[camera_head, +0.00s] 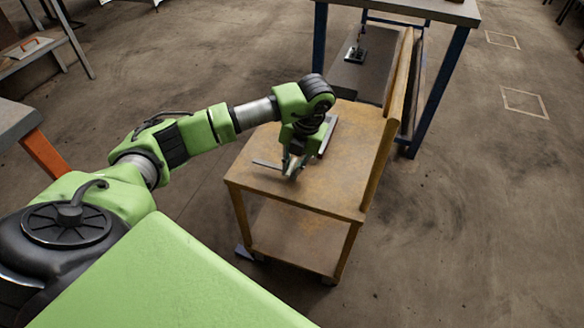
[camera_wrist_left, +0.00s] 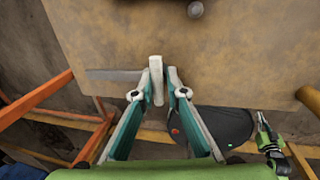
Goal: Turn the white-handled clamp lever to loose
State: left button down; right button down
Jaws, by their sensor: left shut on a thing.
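A cart with a worn wooden top (camera_head: 345,150) stands in front of me. My left gripper (camera_head: 292,171) points down at its near part. In the left wrist view the two fingers (camera_wrist_left: 157,84) are closed on the upright white handle (camera_wrist_left: 156,82) of the clamp lever. A flat grey bar (camera_wrist_left: 115,75) reaches left from the handle. It also shows left of the fingers in the head view (camera_head: 268,164). The fingers and wrist hide much of the lever in the head view. A small green and black part, perhaps my right gripper (camera_wrist_left: 264,130), shows at lower right; its jaw state is unclear.
A blue-legged table (camera_head: 433,100) stands beyond.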

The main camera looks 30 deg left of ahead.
pick_arm(q)
jog(key=shift+w+a+r, duration=0.1)
jog(key=c, duration=2)
grip_release()
jog(key=shift+c, duration=0.2)
notch_tip(320, 180, up, 12)
jog(key=d, duration=0.2)
jog(key=shift+w+d, duration=0.15)
jog(key=shift+w, duration=0.1)
jog(key=shift+f, duration=0.2)
